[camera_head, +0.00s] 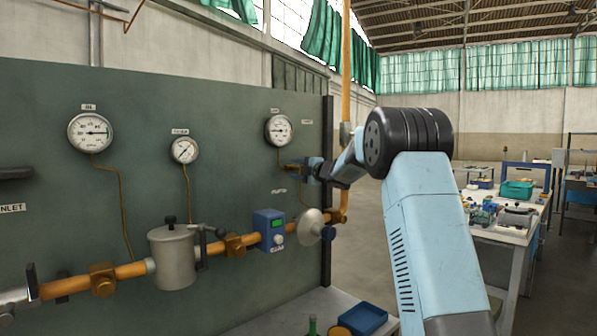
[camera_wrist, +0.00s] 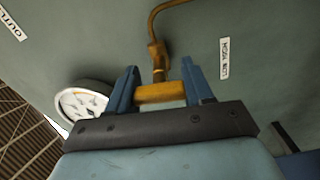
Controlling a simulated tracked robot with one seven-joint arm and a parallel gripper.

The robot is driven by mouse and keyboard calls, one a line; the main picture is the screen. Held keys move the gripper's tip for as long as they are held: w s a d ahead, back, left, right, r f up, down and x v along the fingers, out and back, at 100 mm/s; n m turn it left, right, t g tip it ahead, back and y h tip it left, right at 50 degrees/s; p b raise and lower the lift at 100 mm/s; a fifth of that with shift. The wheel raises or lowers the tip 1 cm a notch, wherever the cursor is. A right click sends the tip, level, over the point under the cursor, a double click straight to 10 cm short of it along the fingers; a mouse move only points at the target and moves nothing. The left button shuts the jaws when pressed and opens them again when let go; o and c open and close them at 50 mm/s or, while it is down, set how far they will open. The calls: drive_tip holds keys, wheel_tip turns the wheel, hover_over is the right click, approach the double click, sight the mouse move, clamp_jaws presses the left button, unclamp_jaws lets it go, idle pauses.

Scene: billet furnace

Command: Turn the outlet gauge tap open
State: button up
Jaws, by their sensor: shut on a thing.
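The outlet gauge tap is a small brass tap (camera_wrist: 158,62) on a thin copper tube, with a yellow bar handle (camera_wrist: 160,93). My gripper (camera_wrist: 161,88) is shut on this handle, one blue finger at each end. In the wrist view the handle lies crosswise to the tube. In the head view my gripper (camera_head: 307,171) is at the panel just below the right-hand gauge (camera_head: 278,130), and it mostly hides the tap. The same gauge shows at left in the wrist view (camera_wrist: 82,105), partly cut off by my gripper.
The green panel (camera_head: 60,180) carries two more gauges, the left one (camera_head: 91,132) and the middle one (camera_head: 185,150). Below runs an orange pipe (camera_head: 130,270) with a grey filter pot (camera_head: 174,258) and a blue meter box (camera_head: 270,230). A cluttered workbench (camera_head: 510,232) stands at right.

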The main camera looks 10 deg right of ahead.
drive_tip(key=shift+a+f+n, duration=0.2)
drive_tip(key=shift+f+n, duration=0.05)
drive_tip(key=shift+n, duration=0.35)
drive_tip(key=shift+f, duration=0.15)
drive_tip(key=o, duration=1)
drive_tip(key=shift+s+r, duration=0.1)
drive_tip(key=shift+r, duration=0.1)
drive_tip(key=shift+o, duration=0.2)
drive_tip(key=v, duration=1.3)
drive_tip(key=shift+s+d, duration=0.25)
